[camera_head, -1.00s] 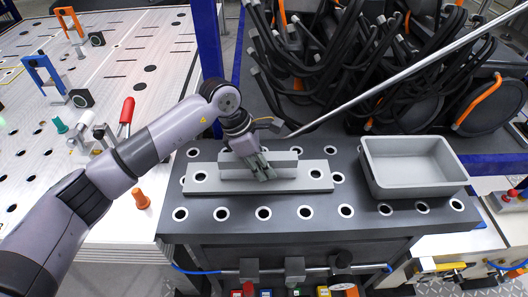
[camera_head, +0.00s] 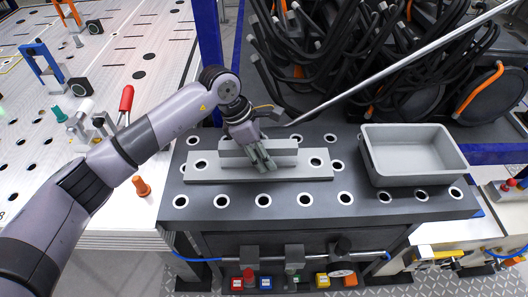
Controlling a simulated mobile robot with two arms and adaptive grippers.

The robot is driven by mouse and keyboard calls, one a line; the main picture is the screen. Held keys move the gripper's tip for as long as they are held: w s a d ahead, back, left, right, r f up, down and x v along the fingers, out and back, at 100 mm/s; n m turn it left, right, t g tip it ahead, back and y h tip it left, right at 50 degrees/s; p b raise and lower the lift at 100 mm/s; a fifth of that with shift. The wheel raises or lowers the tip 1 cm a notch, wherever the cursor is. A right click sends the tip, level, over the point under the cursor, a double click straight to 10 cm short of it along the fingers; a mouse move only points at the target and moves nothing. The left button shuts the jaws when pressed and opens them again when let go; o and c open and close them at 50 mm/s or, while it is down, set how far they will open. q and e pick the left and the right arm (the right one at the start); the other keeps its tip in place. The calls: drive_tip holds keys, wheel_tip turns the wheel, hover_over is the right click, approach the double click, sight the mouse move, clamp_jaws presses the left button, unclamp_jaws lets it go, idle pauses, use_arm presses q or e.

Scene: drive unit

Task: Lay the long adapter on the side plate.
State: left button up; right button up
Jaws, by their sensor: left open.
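A long light-grey piece, which looks like the long adapter (camera_head: 305,172), lies flat on a dark grey plate with white-ringed holes (camera_head: 322,214), apparently the side plate. It has a hole near each end and a raised block (camera_head: 284,147) along its back middle. My left gripper (camera_head: 264,162) is open, with its fingers pointing down at the raised block. The fingers hide part of the block, and I cannot tell whether they touch it. My right gripper is not in view.
An empty grey bin (camera_head: 412,152) stands on the right of the dark plate. Black hoses (camera_head: 330,60) hang behind, and a slanted metal rod (camera_head: 400,75) passes above. A white perforated table (camera_head: 125,60) with clamps is at left. The dark plate's front strip is clear.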

use_arm(q)
drive_tip(key=shift+a+r+b, duration=0.15)
drive_tip(key=shift+r+b, duration=0.15)
drive_tip(key=b+v, duration=0.4)
drive_tip(key=v, duration=0.6)
drive_tip(key=shift+a+r, duration=0.15)
drive_tip(key=shift+r, duration=0.05)
drive_tip(key=shift+a+r, duration=0.2)
drive_tip(key=shift+r, duration=0.3)
